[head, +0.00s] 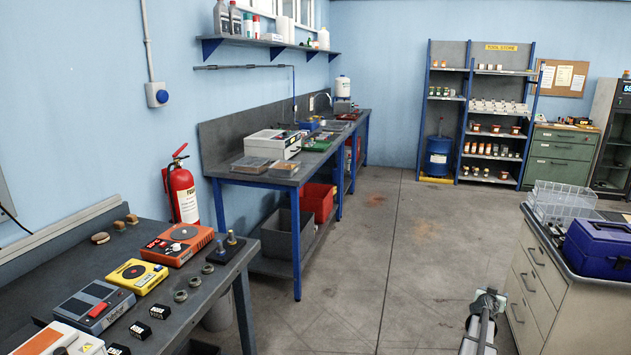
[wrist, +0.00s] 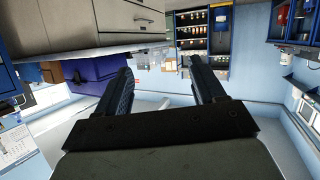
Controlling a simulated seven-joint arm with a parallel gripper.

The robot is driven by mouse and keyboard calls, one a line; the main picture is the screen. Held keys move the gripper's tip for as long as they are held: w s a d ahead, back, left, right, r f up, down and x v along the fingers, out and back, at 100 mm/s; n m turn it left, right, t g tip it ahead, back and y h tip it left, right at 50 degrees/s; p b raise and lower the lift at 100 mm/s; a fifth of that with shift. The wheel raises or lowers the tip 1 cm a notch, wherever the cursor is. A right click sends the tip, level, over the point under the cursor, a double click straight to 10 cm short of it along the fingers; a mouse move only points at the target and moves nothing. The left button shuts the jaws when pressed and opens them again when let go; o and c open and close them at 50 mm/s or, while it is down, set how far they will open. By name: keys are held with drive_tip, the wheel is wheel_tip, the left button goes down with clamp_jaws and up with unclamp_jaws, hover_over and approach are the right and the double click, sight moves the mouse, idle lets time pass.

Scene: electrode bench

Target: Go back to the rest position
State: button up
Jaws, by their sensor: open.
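My gripper (wrist: 160,82) shows in the wrist view with its two dark fingers spread apart. Nothing is between the fingers, and they touch nothing that I can see. The wrist view is tilted over, with the drawer cabinet at the upper left and the shelves at the top. In the head view, a grey and black part of my arm (head: 482,322) stands at the bottom right, over the floor and left of the drawer cabinet. The fingertips cannot be made out clearly there.
The drawer cabinet (head: 545,285) bears a wire basket (head: 562,200) and a blue toolbox (head: 600,245). At the left, a dark bench (head: 160,235) holds several small devices, including a yellow one (head: 137,276). A fire extinguisher (head: 182,190) stands behind it. The middle floor (head: 400,260) is clear.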

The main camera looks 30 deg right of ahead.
drive_tip(key=w+a+f+n+g+y, duration=0.1)
drive_tip(key=w+a+f+y, duration=0.15)
drive_tip(key=a+f, duration=0.7)
drive_tip(key=w+a+f+n+y, duration=0.1)
drive_tip(key=w+a+f+y, duration=0.15)
drive_tip(key=a+f, duration=0.7)
drive_tip(key=w+a+f+n+g+y, duration=0.1)
drive_tip(key=w+a+f, duration=0.3)
drive_tip(key=a, duration=1)
drive_tip(key=s+a+f+n+g+y, duration=0.1)
drive_tip(key=s+a+f, duration=0.15)
drive_tip(key=a, duration=0.45)
drive_tip(key=s+a+f+n+y, duration=0.1)
drive_tip(key=a+f+y, duration=0.15)
drive_tip(key=a, duration=0.55)
drive_tip(key=s+a+f+n+g, duration=0.1)
drive_tip(key=s+a+f+n, duration=0.1)
drive_tip(key=a+f, duration=0.35)
drive_tip(key=s+a+n+g+y, duration=0.4)
drive_tip(key=s+a+g, duration=0.3)
drive_tip(key=s+a, duration=1.9)
drive_tip(key=a+n, duration=0.1)
drive_tip(key=a, duration=0.2)
drive_tip(key=shift+f+n+g, duration=0.3)
drive_tip(key=shift+f+n, duration=0.05)
drive_tip(key=shift+n, duration=0.05)
